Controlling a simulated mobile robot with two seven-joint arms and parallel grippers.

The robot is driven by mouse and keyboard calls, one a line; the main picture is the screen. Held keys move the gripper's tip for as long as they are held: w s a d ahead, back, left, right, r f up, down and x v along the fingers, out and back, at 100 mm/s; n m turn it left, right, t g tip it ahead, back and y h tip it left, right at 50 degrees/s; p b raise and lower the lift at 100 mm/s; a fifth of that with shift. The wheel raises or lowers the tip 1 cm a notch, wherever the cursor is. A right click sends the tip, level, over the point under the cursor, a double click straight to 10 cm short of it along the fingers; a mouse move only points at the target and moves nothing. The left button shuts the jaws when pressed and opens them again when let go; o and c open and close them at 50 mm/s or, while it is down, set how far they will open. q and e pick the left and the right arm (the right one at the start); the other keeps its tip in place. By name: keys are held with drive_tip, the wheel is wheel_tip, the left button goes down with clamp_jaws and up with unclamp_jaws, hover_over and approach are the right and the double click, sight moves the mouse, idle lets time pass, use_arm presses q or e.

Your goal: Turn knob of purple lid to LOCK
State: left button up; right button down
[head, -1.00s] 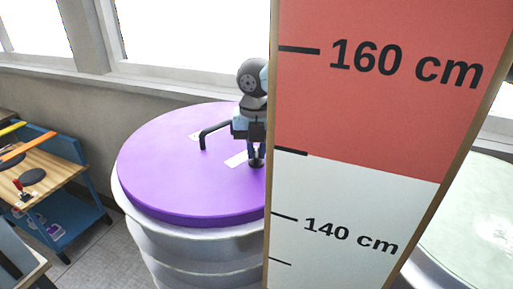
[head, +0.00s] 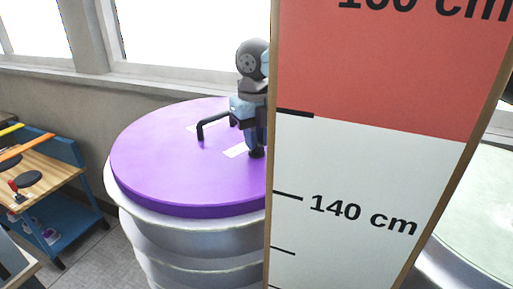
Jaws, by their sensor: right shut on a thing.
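The purple lid (head: 170,170) lies on top of a pale round mould (head: 185,235). A black bent handle (head: 203,128) stands up from the lid, and white labels (head: 236,151) lie on its surface. My right gripper (head: 256,146) reaches down to the lid beside the near label. It is shut on the dark knob (head: 257,153) there, which is mostly covered by the fingers. The knob's pointing direction and the label text cannot be read. The lid's right part is hidden behind a tall measuring board. My left gripper is not in view.
The tall red and white measuring board (head: 350,160) with centimetre marks stands close in front. A pale green round surface (head: 480,220) is at the right. A blue cart with a wooden top (head: 50,178) stands at the left. Windows are behind.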

drive_tip(key=n+b, duration=0.1)
drive_tip(key=n, duration=0.1)
drive_tip(key=shift+f+n+b, duration=0.25)
drive_tip(key=shift+n+b, duration=0.15)
drive_tip(key=n+b, duration=0.1)
drive_tip(key=n, duration=0.1)
drive_tip(key=n+b, duration=0.1)
drive_tip(key=n, duration=0.2)
drive_tip(key=shift+s+a+r, duration=0.1)
drive_tip(key=shift+s+a, duration=0.05)
drive_tip(key=n+b, duration=0.1)
drive_tip(key=n, duration=0.1)
drive_tip(key=shift+n, duration=0.3)
drive_tip(key=shift+s+r+n, duration=0.1)
drive_tip(key=shift+n, duration=0.9)
drive_tip(key=c, duration=1.1)
unclamp_jaws()
